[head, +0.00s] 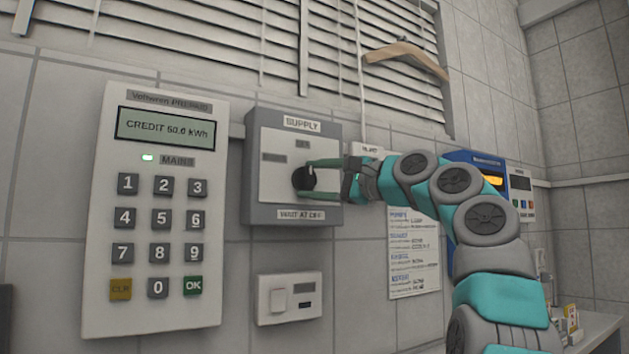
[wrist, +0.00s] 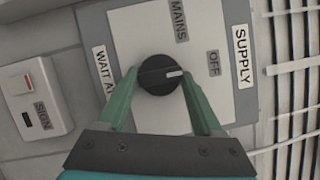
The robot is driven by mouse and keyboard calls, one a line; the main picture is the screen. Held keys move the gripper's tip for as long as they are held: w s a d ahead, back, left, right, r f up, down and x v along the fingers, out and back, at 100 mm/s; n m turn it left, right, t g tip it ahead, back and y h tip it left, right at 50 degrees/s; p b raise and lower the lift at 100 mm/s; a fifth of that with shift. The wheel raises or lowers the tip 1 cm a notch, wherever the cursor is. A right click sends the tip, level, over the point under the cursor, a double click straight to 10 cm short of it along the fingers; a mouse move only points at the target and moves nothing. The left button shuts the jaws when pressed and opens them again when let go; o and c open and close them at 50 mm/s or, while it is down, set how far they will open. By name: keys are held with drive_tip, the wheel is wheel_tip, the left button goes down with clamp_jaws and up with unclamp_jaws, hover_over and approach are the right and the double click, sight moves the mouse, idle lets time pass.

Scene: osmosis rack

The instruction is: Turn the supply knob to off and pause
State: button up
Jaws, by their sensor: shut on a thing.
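The supply box (head: 328,210) is a grey wall unit with a pale face, headed SUPPLY and labelled WAIT AT OFF below. Its round black knob (head: 304,179) also shows in the wrist view (wrist: 158,80). My gripper (head: 306,178) is shut on the knob, one green finger on each side. In the wrist view, the knob's white pointer (wrist: 174,73) points right, roughly toward the OFF label (wrist: 214,62). The MAINS label (wrist: 180,20) is off to the side of that line. In the head view my fingers hide part of the knob.
A prepaid meter (head: 100,250) with keypad is left of the box; its screen shows a CREDIT reading and a green light (head: 147,157) is lit beside MAINS. A small switch plate (head: 288,297) is below. A blue unit (head: 470,160) and wall sheet (head: 414,250) are right.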

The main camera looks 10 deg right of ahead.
drive_tip(key=shift+a+f, duration=0.1)
drive_tip(key=o, duration=1.4)
drive_tip(key=shift+c, duration=0.2)
drive_tip(key=shift+s, duration=0.1)
drive_tip(key=r+b+v, duration=0.1)
drive_tip(key=v, duration=0.6)
drive_tip(key=shift+s+d+f, duration=0.25)
drive_tip(key=shift+f, duration=0.2)
